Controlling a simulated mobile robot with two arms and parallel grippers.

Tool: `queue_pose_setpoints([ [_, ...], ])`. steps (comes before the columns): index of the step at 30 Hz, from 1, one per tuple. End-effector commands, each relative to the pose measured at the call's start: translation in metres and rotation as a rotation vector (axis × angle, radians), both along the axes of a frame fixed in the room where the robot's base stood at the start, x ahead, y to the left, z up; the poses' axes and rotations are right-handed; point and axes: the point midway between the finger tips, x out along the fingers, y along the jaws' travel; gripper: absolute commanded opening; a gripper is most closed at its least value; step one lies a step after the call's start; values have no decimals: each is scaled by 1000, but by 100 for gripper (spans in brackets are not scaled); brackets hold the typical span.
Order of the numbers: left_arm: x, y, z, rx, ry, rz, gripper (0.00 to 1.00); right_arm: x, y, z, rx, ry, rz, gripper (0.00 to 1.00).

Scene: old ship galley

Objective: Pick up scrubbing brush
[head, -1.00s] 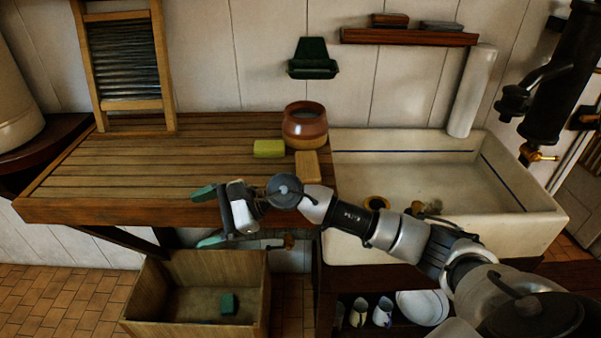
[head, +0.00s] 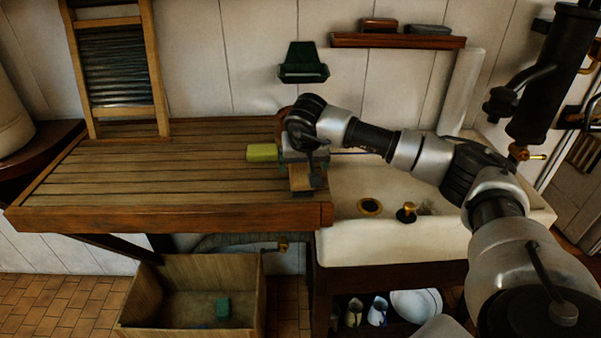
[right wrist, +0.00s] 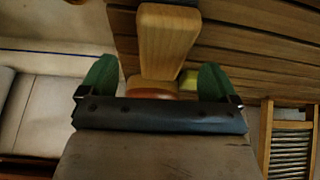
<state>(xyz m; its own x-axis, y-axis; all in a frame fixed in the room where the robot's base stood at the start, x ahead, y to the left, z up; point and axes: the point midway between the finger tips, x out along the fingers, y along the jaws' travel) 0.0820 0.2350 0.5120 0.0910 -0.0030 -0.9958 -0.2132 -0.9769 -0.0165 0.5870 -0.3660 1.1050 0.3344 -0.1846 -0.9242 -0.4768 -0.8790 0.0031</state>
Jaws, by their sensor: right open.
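The scrubbing brush, a pale wooden block (head: 301,180), lies at the right end of the slatted draining board (head: 150,175). My right gripper (head: 304,160) is directly over it and hides much of it in the head view. In the right wrist view the wooden block (right wrist: 166,40) shows between and beyond the two green fingertips (right wrist: 157,82), which are spread apart with gaps on both sides. I cannot tell whether the fingers touch it. Bristles are not visible. My left gripper is not in view.
A yellow-green block (head: 262,152) lies just left of the gripper. A brown pot (head: 283,113) is mostly hidden behind my arm. The white sink (head: 345,245) is to the right, with a tap above it.

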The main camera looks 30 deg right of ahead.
Motion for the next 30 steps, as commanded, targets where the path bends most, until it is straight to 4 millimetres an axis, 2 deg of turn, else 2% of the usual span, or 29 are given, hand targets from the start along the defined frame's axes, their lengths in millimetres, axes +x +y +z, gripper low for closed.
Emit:
queue_pose_setpoints([
  [5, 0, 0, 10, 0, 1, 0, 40, 6, -2, -10, 3, 3, -2, 92],
  [9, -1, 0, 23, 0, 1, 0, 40, 18, -5, -27, 2, 4, -2, 92],
  [13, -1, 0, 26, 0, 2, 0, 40, 23, -8, -44, 3, 2, -1, 92],
  [22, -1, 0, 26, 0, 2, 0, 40, 26, -9, -50, 3, -2, 0, 92],
  [30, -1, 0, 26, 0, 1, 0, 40, 25, -10, -50, 2, -1, -1, 52],
])
